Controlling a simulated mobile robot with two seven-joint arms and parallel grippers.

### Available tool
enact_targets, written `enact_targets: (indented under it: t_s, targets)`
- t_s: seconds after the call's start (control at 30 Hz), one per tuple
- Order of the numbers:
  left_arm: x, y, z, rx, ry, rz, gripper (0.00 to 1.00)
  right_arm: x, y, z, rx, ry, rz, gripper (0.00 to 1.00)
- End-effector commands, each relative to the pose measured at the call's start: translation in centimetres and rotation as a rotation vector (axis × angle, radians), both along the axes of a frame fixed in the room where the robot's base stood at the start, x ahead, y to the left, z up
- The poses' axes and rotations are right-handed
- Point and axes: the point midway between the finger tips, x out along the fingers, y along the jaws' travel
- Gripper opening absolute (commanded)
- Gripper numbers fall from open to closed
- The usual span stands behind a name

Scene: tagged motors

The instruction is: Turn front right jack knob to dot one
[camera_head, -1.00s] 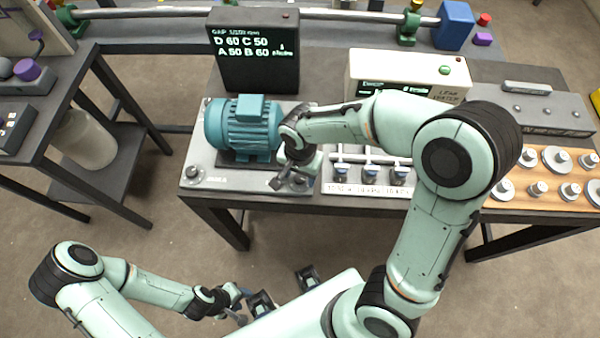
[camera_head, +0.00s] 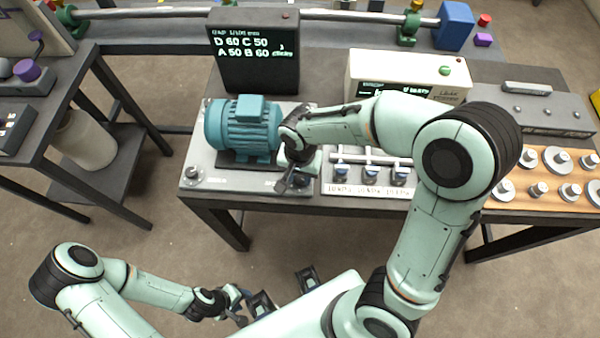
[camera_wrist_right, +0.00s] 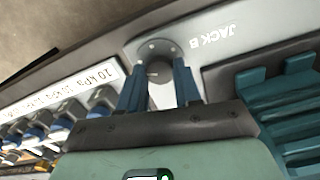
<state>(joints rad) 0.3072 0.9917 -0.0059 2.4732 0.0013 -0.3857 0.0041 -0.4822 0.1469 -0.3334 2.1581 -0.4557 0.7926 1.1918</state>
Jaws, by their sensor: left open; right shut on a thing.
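The front right jack knob (camera_wrist_right: 158,72) is a grey round knob on a dark disc with small dots, next to the label "JACK B". My right gripper (camera_wrist_right: 160,88) is shut on it, with one blue finger on each side. In the head view the right gripper (camera_head: 282,186) is at the plate's front right corner and hides that knob. The teal motor (camera_head: 243,128) stands on the light grey plate (camera_head: 228,180). My left gripper (camera_head: 243,306) is open and empty, low in front of the table. I cannot read which dot the knob points to.
A black display (camera_head: 255,55) behind the motor reads "D 60 C 50, A 50 B 60". Another jack knob (camera_head: 193,174) is at the plate's front left. Blue-handled valves (camera_head: 370,176) stand close to the right of my right gripper. A wooden board (camera_head: 522,200) holds several metal discs.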

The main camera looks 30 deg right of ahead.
Motion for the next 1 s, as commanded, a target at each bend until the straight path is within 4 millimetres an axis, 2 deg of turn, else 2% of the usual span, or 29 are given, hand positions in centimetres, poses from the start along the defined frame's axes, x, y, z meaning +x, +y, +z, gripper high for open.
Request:
enact_targets:
  t_s: [1.0]
  targets:
    - [-0.3,0.0,-0.61,0.0,0.003,0.0,0.43,0.07,-0.03,0.13,0.0,-0.002,0.94,0.03]
